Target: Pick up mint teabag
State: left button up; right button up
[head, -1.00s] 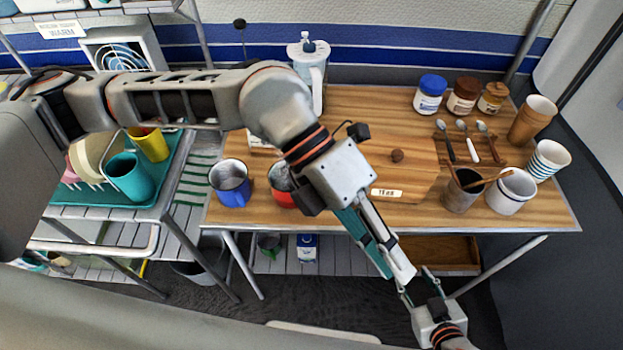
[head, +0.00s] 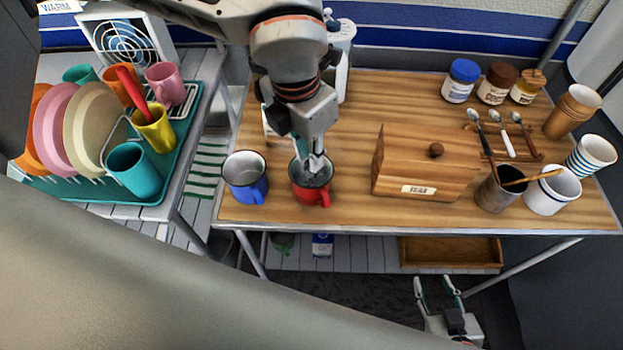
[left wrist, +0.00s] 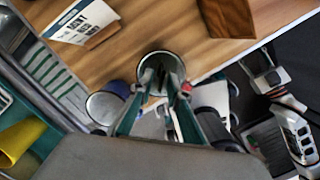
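My left gripper (head: 314,163) points down at the mouth of a red mug (head: 312,198), its fingertips at or just inside the rim. In the left wrist view its fingers (left wrist: 160,88) stand apart on either side of the mug opening, with no clear object between them. No mint teabag can be made out; the mug's inside is dark and partly hidden by the fingers. A white box with printed lettering (left wrist: 82,22) lies on the table near the mug; my arm mostly covers it in the head view. My right gripper (head: 437,284) is open and empty, low in front of the table.
A blue mug (head: 245,178) stands just left of the red mug. A wooden box (head: 425,165) stands to the right, with a utensil cup (head: 497,195) beyond it. A dish rack (head: 160,200) is on the left. Bare wooden tabletop (head: 385,100) lies behind the box.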

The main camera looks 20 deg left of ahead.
aim_at(313, 177)
pick_arm(q)
jog(key=f, duration=0.6)
jog(key=shift+w+d+f, duration=0.3)
jog(key=shift+w, duration=0.05)
grip_shut()
